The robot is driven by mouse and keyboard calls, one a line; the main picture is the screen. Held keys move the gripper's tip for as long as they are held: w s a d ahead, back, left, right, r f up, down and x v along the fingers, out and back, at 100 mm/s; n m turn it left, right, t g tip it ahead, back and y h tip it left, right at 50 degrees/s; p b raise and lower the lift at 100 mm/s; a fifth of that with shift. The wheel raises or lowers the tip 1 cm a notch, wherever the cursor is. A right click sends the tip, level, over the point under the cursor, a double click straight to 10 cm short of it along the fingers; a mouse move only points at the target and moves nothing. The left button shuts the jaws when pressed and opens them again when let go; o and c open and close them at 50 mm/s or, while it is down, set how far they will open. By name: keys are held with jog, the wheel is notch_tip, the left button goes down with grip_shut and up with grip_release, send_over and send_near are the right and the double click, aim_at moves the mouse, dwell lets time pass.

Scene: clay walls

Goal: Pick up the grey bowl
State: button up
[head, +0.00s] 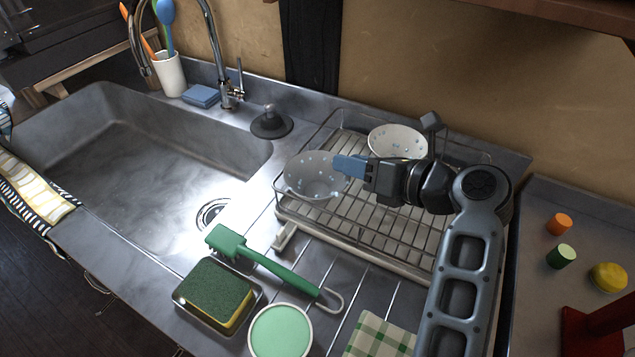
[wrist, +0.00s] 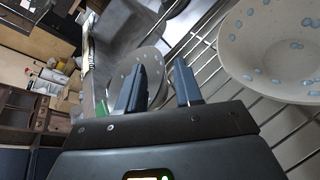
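The grey bowl (head: 308,178) with pale spots sits upright at the left end of the dish rack in the head view. My gripper (head: 348,165) is at the bowl's right side, with its blue fingers pointing left near the rim. In the wrist view the gripper (wrist: 159,80) is open, its two fingers well apart. The grey bowl (wrist: 152,65) shows beyond and partly between the fingers, and the left finger covers part of it. I cannot tell whether a finger touches the rim.
A cream bowl with blue spots (head: 398,139) stands in the rack (head: 370,225) behind my gripper; it looms at right in the wrist view (wrist: 270,50). A green brush (head: 265,262), a sponge (head: 216,293) and a green-topped tub (head: 280,331) lie in front. The sink (head: 130,150) is left.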

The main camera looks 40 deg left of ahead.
aim_at(311, 176)
jog(key=shift+x, duration=1.35)
jog(key=shift+w, duration=0.1)
jog(key=shift+c, duration=0.3)
grip_shut()
